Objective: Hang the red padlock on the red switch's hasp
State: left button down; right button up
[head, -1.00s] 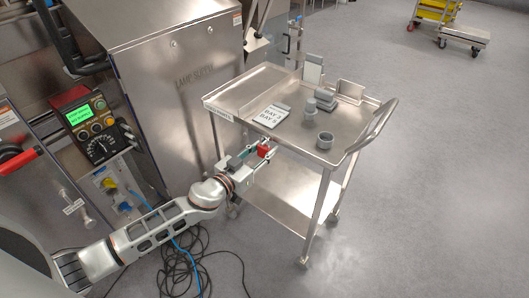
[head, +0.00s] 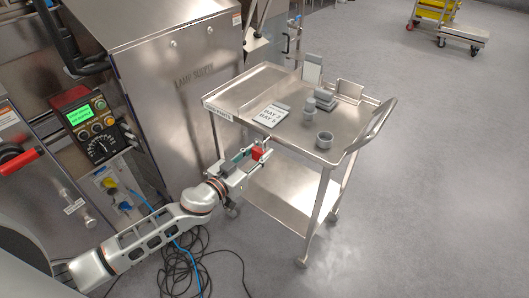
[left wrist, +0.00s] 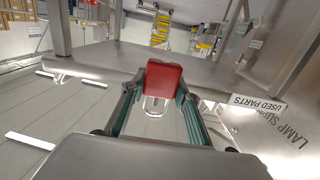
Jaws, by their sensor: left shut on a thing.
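The red padlock (head: 258,154) is held in my left gripper (head: 254,153), beside the near left edge of the steel cart, below its top. In the left wrist view the red padlock body (left wrist: 164,78) sits between the two green-edged fingers, with its pale shackle (left wrist: 155,106) toward the palm side. My left gripper (left wrist: 163,88) is shut on it. A red rotary handle (head: 20,160) shows on the panel at the far left in the head view. I cannot make out a hasp on it. My right gripper is not in view.
Cables (head: 195,270) lie on the floor.

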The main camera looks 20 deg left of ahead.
aim_at(257, 154)
pick_arm(q)
jog(key=shift+v, duration=2)
